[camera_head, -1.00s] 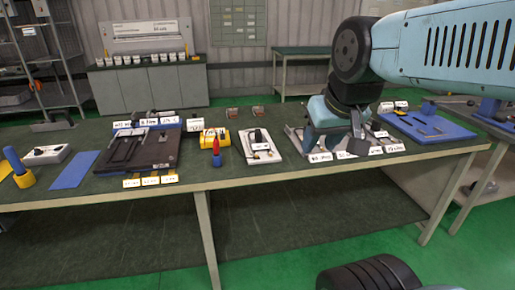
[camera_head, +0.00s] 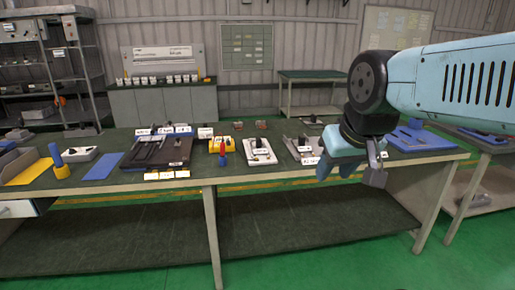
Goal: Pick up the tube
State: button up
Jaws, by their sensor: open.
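I cannot tell for certain which object is the tube; the pieces are small here. A red-and-blue upright rod (camera_head: 222,154) stands at the front of a yellow block (camera_head: 217,144) near the table's middle. A blue cylinder (camera_head: 56,155) stands in a yellow round holder (camera_head: 62,172) at the left. My gripper (camera_head: 352,172) hangs at the right over the table's front edge, apart from both. It is open, and I see nothing held in it. It partly hides a light tray (camera_head: 299,150) with dark parts behind it.
The long green workbench (camera_head: 235,179) carries a black tray (camera_head: 156,151), a white plate with a dark part (camera_head: 259,151) and a blue tray (camera_head: 420,139) at the right. A blue mat (camera_head: 103,166) lies at the left. Free green surface shows between the items.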

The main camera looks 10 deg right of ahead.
aim_at(259, 148)
jog(key=z, duration=0.45)
jog(key=i, duration=0.75)
jog(key=z, duration=0.45)
jog(key=i, duration=1.3)
jog(key=u, duration=0.7)
jog(key=k, duration=0.85)
jog(key=u, duration=0.15)
jog(key=i, duration=0.9)
jog(key=z, duration=0.1)
